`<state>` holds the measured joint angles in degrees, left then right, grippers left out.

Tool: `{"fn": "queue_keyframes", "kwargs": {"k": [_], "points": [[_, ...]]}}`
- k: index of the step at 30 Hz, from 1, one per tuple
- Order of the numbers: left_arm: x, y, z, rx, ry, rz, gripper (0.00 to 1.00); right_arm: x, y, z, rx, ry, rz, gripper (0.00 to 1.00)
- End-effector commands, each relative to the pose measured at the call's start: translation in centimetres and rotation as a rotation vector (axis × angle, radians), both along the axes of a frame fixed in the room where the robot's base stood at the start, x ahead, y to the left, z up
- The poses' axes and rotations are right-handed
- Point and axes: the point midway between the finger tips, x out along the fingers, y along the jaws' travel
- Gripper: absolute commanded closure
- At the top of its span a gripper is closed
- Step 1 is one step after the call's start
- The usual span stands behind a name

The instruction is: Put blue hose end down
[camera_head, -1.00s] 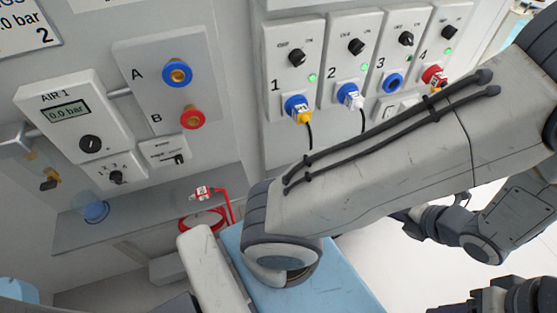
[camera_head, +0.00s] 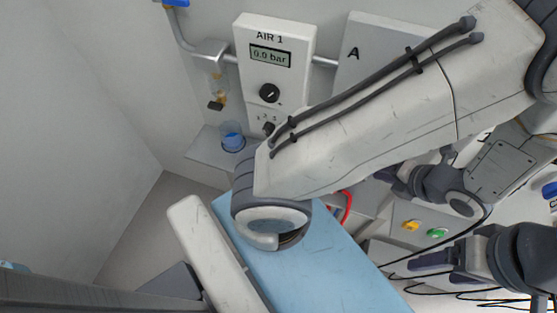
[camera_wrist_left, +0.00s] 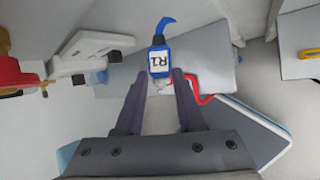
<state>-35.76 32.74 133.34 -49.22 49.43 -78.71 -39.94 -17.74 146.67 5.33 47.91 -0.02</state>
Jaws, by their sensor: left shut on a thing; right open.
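The blue hose end (camera_wrist_left: 158,62), with a white label reading R1, is between the fingertips of my left gripper (camera_wrist_left: 158,82) in the left wrist view. That gripper is shut on it. A short piece of blue hose (camera_wrist_left: 166,22) curves away from its far end. A grey shelf (camera_wrist_left: 205,60) lies beyond; I cannot tell whether the hose end touches it. The left gripper and blue hose end are hidden in the head view. My right gripper (camera_head: 430,263) is open and empty at the lower right of the head view.
The AIR 1 panel (camera_head: 273,75) reads 0.0 bar on the back wall. A clear blue cup (camera_head: 232,137) stands on the shelf (camera_head: 208,148). A red hose (camera_head: 347,206) shows partly behind my arm. Yellow (camera_head: 411,225) and green (camera_head: 437,233) buttons sit further right.

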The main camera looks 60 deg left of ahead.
Motion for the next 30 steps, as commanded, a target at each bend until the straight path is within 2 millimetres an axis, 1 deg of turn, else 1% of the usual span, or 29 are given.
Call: {"fn": "queue_keyframes", "kwargs": {"k": [6, 8, 15, 18, 20, 27, 30], "points": [[0.0, -0.1, -0.1, 0.001, 0.001, -0.002, 1.00, 0.0, 0.0, 0.0, 0.000, 0.000, 0.000, 0.27], [0.0, -0.1, -0.5, 0.002, 0.002, -0.003, 1.00, 0.0, 0.0, -0.2, 0.000, 0.000, 0.000, 0.27], [-0.1, 0.0, -4.9, 0.003, 0.004, -0.003, 1.00, 0.0, 0.0, -1.1, 0.000, 0.000, 0.000, 0.27], [0.0, -0.1, -6.0, 0.001, 0.002, -0.002, 1.00, 0.0, 0.0, -1.3, 0.000, 0.000, 0.000, 0.27], [0.0, -0.1, -6.4, 0.001, 0.001, -0.002, 1.00, 0.0, 0.0, -1.3, 0.000, 0.000, 0.000, 0.27], [-0.1, 0.0, -9.6, 0.003, 0.003, 0.000, 1.00, 0.0, 0.0, -2.0, 0.000, 0.000, 0.000, 0.27], [0.0, 0.0, -10.1, 0.001, 0.001, 0.000, 1.00, 0.0, 0.0, -2.0, 0.000, 0.000, 0.000, 0.27]]}}
